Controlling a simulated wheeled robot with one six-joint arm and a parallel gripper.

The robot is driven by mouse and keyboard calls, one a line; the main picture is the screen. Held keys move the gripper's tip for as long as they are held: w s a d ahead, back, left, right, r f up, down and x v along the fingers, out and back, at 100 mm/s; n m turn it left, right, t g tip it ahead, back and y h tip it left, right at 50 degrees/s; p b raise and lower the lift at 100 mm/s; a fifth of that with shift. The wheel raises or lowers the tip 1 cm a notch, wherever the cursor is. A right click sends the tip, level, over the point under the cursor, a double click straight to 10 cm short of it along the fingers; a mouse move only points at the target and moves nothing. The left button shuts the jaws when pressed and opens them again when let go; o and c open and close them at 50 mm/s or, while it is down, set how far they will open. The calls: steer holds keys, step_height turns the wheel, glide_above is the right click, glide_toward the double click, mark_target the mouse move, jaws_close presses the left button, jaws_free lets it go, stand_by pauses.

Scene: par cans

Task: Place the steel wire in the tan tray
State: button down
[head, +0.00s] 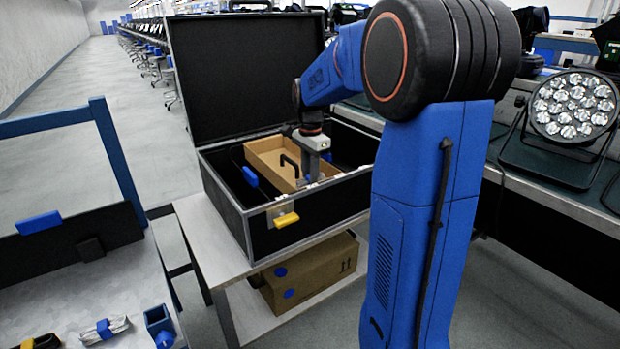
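The tan tray (262,147) sits inside an open black case, toward its back left. My gripper (308,178) points down into the case at the tray's right side. Its fingertips are partly hidden, so I cannot tell whether it is open or shut. A dark bent loop (290,162) shows just left of my gripper, against the tray; I cannot tell whether it is held or whether it is the steel wire. A silver bundle with a blue band (105,329) lies on the bench at lower left; I cannot tell whether this is wire.
The black case (308,218) stands on a grey table (190,215), its lid (245,70) raised behind. A blue clip (250,177) is at its left inside. A cardboard box (310,270) is on the shelf below. A par can (572,108) stands on the right bench.

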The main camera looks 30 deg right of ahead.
steer(key=shift+f, duration=0.2)
steer(key=c, duration=1.5)
jaws_free()
step_height(320, 180, up, 12)
steer(key=shift+s+r, duration=0.1)
steer(key=shift+r, duration=0.05)
